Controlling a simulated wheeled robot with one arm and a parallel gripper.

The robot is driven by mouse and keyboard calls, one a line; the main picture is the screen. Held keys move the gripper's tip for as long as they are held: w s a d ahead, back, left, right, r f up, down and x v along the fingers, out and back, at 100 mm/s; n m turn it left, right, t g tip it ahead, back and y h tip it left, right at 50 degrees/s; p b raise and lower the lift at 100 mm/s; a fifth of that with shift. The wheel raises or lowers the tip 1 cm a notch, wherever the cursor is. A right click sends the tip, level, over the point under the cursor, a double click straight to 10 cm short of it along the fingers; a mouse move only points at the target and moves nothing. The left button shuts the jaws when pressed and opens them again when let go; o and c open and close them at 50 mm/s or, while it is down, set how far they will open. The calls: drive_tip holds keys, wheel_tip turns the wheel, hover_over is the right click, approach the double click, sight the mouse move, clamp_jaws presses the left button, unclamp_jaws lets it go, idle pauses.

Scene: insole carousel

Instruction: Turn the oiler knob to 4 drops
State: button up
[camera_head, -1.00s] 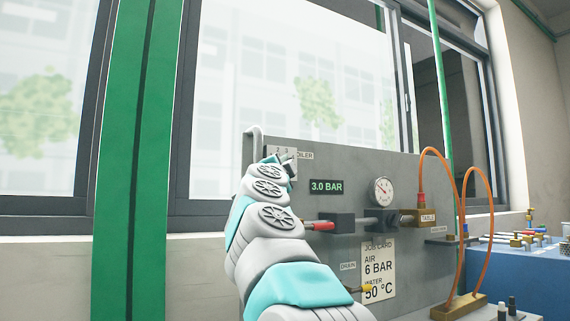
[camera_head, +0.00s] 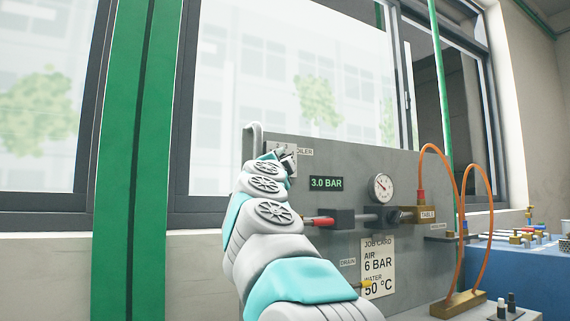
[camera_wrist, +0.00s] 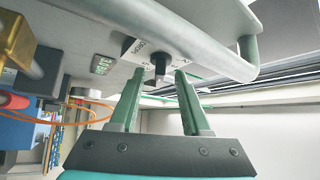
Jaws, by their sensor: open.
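The oiler knob (camera_wrist: 160,72) is a small dark peg on a white dial plate (camera_wrist: 148,56) under the OILER label (camera_wrist: 134,46) in the wrist view. My gripper (camera_wrist: 158,78) is open, with one green finger on each side of the knob. The knob tip lies near the level of the fingertips, and I see no clear contact. In the head view the OILER label (camera_head: 305,152) shows at the panel's upper left. There my gripper and wrist cover the knob and most of its dial, so the setting cannot be read.
The grey panel (camera_head: 340,215) carries a 3.0 BAR display (camera_head: 326,183), a gauge (camera_head: 381,187), a red-handled valve (camera_head: 320,221) and a job card (camera_head: 378,268). Orange hoses (camera_head: 489,230) loop at the right. A grey pipe (camera_wrist: 190,38) runs close beside the knob.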

drive_tip(key=b+v, duration=0.2)
drive_tip(key=v, duration=0.4)
drive_tip(key=shift+s, duration=0.25)
drive_tip(key=shift+f, duration=0.1)
